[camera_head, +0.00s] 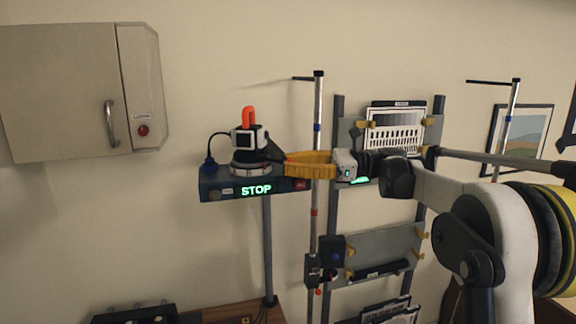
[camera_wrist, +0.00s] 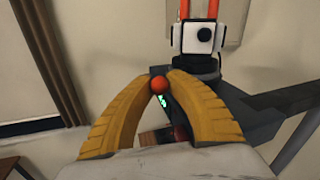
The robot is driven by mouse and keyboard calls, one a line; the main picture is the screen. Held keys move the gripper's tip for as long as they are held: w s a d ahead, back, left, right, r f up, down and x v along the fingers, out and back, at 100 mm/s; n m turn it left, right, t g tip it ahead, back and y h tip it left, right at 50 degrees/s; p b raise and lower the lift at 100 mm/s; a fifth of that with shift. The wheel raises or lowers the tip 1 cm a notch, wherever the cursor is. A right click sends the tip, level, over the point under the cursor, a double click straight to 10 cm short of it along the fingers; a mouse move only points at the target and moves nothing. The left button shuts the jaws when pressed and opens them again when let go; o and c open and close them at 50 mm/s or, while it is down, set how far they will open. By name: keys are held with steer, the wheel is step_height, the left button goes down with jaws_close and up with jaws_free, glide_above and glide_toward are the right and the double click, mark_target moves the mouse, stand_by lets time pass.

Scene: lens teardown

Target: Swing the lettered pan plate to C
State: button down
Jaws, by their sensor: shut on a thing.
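The pan plate (camera_head: 250,168) is a round grey and dark disc on top of a dark blue box (camera_head: 225,188). Its letters are too small to read. A white and black boxy device (camera_head: 243,141) with orange prongs stands on it; its dark lens shows in the wrist view (camera_wrist: 203,36). My gripper (camera_head: 286,162) reaches in from the right, beside the plate. In the wrist view its yellow fingertips (camera_wrist: 161,80) are closed around a red ball knob (camera_wrist: 160,85). How the knob joins the plate is partly hidden.
The box's green display (camera_head: 256,190) reads STOP. A dark rack (camera_head: 337,215) with panels is to the right. A grey cabinet (camera_head: 60,90) hangs at the left. A cable loops left of the box.

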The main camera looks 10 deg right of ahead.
steer(key=shift+f, duration=0.15)
steer(key=c, duration=1.2)
jaws_free()
steer(key=shift+d, duration=0.1)
steer(key=shift+c, duration=0.2)
steer(key=s+d, duration=0.1)
steer(key=d, duration=1.1)
steer(key=shift+s, duration=0.35)
steer(key=shift+a, duration=0.1)
